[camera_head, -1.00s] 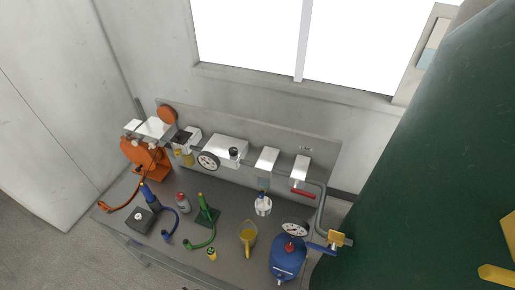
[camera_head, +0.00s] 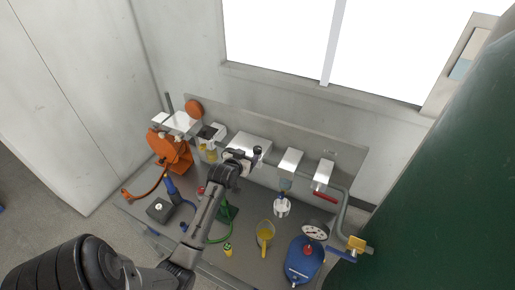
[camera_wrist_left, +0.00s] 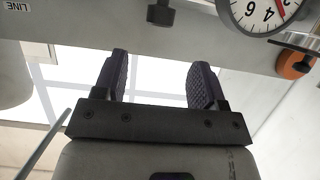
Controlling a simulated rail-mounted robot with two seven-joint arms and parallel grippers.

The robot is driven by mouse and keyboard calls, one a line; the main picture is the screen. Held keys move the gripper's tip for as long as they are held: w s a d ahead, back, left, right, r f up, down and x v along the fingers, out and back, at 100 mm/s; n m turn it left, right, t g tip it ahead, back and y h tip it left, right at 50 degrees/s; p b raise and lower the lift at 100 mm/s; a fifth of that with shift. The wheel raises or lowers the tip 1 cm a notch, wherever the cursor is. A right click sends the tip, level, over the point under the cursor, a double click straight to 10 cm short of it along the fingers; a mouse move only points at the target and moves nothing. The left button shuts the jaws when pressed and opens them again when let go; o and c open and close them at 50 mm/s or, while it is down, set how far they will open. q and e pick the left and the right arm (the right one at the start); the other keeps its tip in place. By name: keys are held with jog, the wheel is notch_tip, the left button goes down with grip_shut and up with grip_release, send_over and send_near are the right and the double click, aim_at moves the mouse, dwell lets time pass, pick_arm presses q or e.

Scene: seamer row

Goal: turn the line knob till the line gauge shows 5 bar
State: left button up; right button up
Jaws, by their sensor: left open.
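The line knob, a small dark knob (camera_head: 257,151), is on the white box on the back panel. In the left wrist view the dark knob (camera_wrist_left: 160,12) is at the top, straight ahead of the space between my fingers. My left gripper (camera_head: 243,160) is in front of the box; in the wrist view its two ridged fingers (camera_wrist_left: 160,78) are apart with nothing between them. The white line gauge (camera_wrist_left: 258,12) is cut off at the top right, showing 4 and 6 upside down and a red mark; its reading is unclear. My gripper largely hides it in the head view.
A "LINE" label (camera_wrist_left: 14,6) is at the wrist view's upper left. A red-handled valve (camera_head: 325,196) is right of the knob. A large green body fills the right.

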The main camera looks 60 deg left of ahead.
aim_at(256, 149)
pick_arm(q)
jog(key=p+x, duration=0.1)
jog(key=x, duration=0.9)
jog(key=shift+f, duration=0.1)
jog(key=shift+w, duration=0.1)
jog(key=shift+c, duration=0.2)
jog(key=shift+a+f, duration=0.1)
jog(key=c, duration=0.9)
